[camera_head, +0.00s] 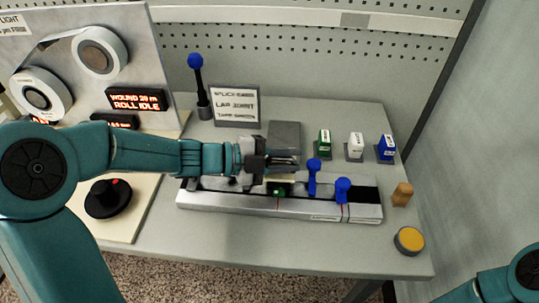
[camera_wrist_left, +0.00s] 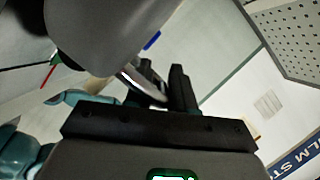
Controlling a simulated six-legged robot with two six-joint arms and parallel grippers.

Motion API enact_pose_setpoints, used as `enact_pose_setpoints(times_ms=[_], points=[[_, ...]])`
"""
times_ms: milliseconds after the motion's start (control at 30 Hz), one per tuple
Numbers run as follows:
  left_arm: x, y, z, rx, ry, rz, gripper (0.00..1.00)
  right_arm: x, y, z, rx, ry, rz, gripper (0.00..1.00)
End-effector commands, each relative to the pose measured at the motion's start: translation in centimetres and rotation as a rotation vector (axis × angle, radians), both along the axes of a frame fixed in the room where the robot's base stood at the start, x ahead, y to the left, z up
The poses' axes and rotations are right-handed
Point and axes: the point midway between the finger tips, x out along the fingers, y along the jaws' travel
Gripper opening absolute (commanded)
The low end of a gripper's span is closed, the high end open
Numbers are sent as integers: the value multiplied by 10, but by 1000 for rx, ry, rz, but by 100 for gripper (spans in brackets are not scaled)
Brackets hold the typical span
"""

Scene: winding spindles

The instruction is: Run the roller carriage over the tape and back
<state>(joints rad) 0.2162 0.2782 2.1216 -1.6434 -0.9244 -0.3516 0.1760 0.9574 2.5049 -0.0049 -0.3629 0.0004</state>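A long pale splicing block (camera_head: 230,203) lies across the front of the table, with a dark channel and red marks. Two blue-knobbed levers, one (camera_head: 314,178) near its middle and one (camera_head: 342,190) further right, stand on it. A grey block (camera_head: 284,136), possibly the roller carriage, shows just behind my left gripper. My left gripper (camera_head: 286,163) is over the block's left half, pointing right. In the left wrist view its dark fingers (camera_wrist_left: 165,88) are close to a large grey shape (camera_wrist_left: 115,30); whether they grip anything is unclear. Tape is not clearly visible. My right gripper is out of view.
Green (camera_head: 324,143), white (camera_head: 355,147) and blue (camera_head: 386,148) small dispensers stand at the back right. A yellow button (camera_head: 409,240) is at the front right. A blue-knobbed lever (camera_head: 198,85) and a sign (camera_head: 236,105) stand behind my left arm. A panel with tape rolls (camera_head: 99,52) is left.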

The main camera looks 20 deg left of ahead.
Motion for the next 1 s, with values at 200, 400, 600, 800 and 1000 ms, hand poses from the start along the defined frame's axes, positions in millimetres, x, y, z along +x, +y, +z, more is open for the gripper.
enact_pose_setpoints(times_ms=[200, 400, 600, 800, 1000], points=[[-6, 11, 3, -1, -2, 2, 23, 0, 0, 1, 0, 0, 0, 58], [-30, 50, 13, 2, -1, 9, 23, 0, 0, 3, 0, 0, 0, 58], [-59, 94, 24, 2, 0, 8, 23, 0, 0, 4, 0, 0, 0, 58], [-78, 124, 31, 1, 1, 4, 23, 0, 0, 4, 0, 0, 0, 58], [-86, 134, 34, 1, 2, 1, 23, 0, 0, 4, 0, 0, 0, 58]])
